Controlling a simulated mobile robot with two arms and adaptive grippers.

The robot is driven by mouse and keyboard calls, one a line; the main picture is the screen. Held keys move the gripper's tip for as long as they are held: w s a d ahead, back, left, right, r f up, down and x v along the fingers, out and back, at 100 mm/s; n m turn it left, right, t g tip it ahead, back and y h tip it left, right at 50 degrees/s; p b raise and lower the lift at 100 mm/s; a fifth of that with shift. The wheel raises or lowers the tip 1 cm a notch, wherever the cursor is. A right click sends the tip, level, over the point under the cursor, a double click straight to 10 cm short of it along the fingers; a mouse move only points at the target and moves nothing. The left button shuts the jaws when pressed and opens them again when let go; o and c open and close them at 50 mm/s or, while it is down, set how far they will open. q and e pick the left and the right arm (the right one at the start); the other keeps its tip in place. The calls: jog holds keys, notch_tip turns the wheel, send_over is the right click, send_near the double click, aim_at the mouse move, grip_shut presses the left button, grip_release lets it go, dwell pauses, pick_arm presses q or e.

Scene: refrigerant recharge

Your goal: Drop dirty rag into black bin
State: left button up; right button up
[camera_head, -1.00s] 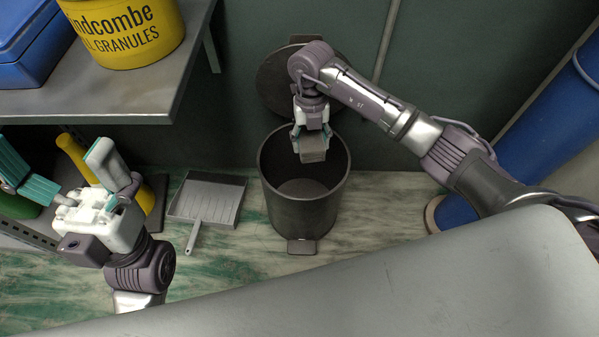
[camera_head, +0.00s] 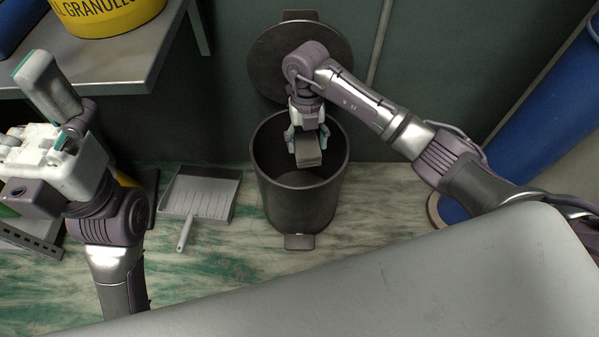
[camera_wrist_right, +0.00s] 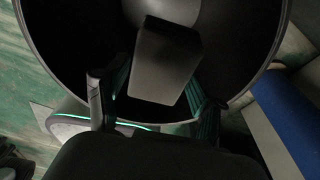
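The dirty rag (camera_head: 308,152) looks like a small grey-brown folded block. My right gripper (camera_head: 307,143) is shut on it and holds it over the mouth of the black bin (camera_head: 301,205). The bin stands upright on the floor, and its round lid (camera_head: 270,62) is raised against the wall. In the right wrist view the rag (camera_wrist_right: 165,62) hangs between the two fingers, above the dark inside of the bin (camera_wrist_right: 100,45). My left gripper (camera_head: 38,100) is empty at the left edge; one finger is spread wide and the other is out of the picture.
A grey dustpan (camera_head: 200,195) lies on the floor left of the bin. A metal shelf (camera_head: 120,75) with a yellow tub (camera_head: 105,15) is at the upper left. A blue cylinder (camera_head: 545,125) stands at the right. A grey surface (camera_head: 370,285) fills the lower foreground.

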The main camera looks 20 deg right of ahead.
jog(key=shift+o, duration=1.2)
notch_tip(320, 180, up, 12)
jog(key=w, duration=0.1)
jog(key=shift+w, duration=0.4)
jog(key=shift+d+f, duration=0.1)
